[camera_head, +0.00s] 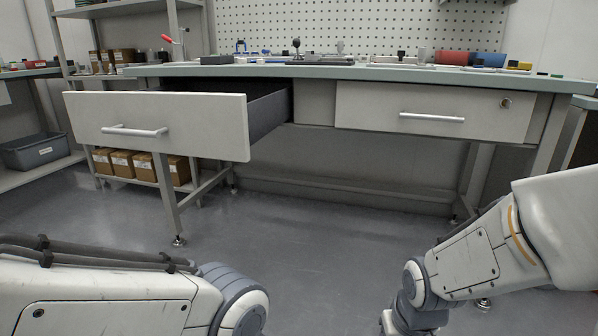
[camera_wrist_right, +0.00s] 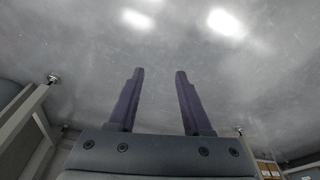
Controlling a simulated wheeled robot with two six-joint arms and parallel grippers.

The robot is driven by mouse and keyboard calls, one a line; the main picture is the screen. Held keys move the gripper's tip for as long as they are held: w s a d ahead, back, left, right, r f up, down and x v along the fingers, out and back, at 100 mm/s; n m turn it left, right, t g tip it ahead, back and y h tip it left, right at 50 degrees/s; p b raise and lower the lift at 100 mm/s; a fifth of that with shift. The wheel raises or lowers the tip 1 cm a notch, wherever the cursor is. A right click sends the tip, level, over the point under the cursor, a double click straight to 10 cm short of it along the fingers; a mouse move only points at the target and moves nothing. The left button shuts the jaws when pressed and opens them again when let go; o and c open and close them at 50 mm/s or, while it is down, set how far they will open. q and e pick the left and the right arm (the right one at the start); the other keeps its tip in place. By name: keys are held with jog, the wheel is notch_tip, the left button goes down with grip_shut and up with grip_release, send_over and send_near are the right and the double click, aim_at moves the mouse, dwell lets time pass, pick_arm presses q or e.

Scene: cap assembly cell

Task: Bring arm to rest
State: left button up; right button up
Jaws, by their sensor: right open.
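In the right wrist view my right gripper (camera_wrist_right: 159,72) has its two dark fingers spread apart with nothing between them. Only grey floor shows beyond the fingertips. In the head view my right arm comes in from the right and bends down at the lower edge; its gripper is outside the frame. My left arm lies along the lower left edge, and its gripper is not visible. Neither arm touches the workbench (camera_head: 440,74) in the head view.
The left drawer (camera_head: 180,115) is pulled out toward me and the right drawer (camera_head: 400,110) is shut. Small parts and tools lie on the benchtop. A shelf with cardboard boxes (camera_head: 145,166) and a grey bin (camera_head: 36,151) stand at left. The floor (camera_head: 300,230) before the bench is clear.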

jog(key=s+a+r+n+g+p, duration=0.1)
jog(key=s+a+r+n+p, duration=0.1)
jog(key=s+a+r+p, duration=0.35)
jog(key=s+a+r+n+p, duration=0.3)
jog(key=r+p, duration=0.3)
jog(key=r, duration=0.4)
jog(key=s+a+r+n+g+p, duration=0.1)
jog(key=s+a+r+n+p, duration=0.1)
jog(key=s+a+r+p, duration=0.35)
notch_tip(320, 180, up, 40)
jog(key=w+d+p, duration=0.1)
jog(key=p, duration=3.6)
jog(key=shift+d+y+p, duration=0.3)
jog(key=shift+d+y, duration=0.05)
jog(key=shift+y, duration=0.05)
jog(key=shift+a, duration=0.1)
